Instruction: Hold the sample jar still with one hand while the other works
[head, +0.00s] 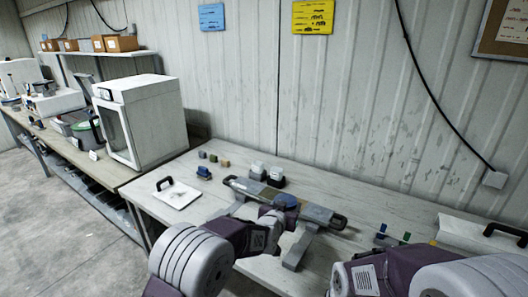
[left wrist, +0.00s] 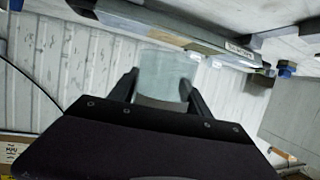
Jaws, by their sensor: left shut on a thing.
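A pale, see-through sample jar (left wrist: 165,72) stands between the two dark fingers of my left gripper (left wrist: 160,88), which is shut on it. In the head view my left gripper (head: 276,214) is over the front of the long core holder, largely hidden by its own wrist. A round blue thing (head: 287,200) shows just beyond it; I cannot tell whether it is the jar's lid. My right arm shows at the lower right of the head view, but its gripper is not visible.
The long core holder (head: 325,214) rests on grey supports (head: 298,250) on the bench. A white plate with a black handle (head: 177,195) lies left. Small blocks (head: 204,172) and pale jars on dark bases (head: 276,176) stand behind. Coloured pieces (head: 383,231) and a white handled box (head: 475,234) are right.

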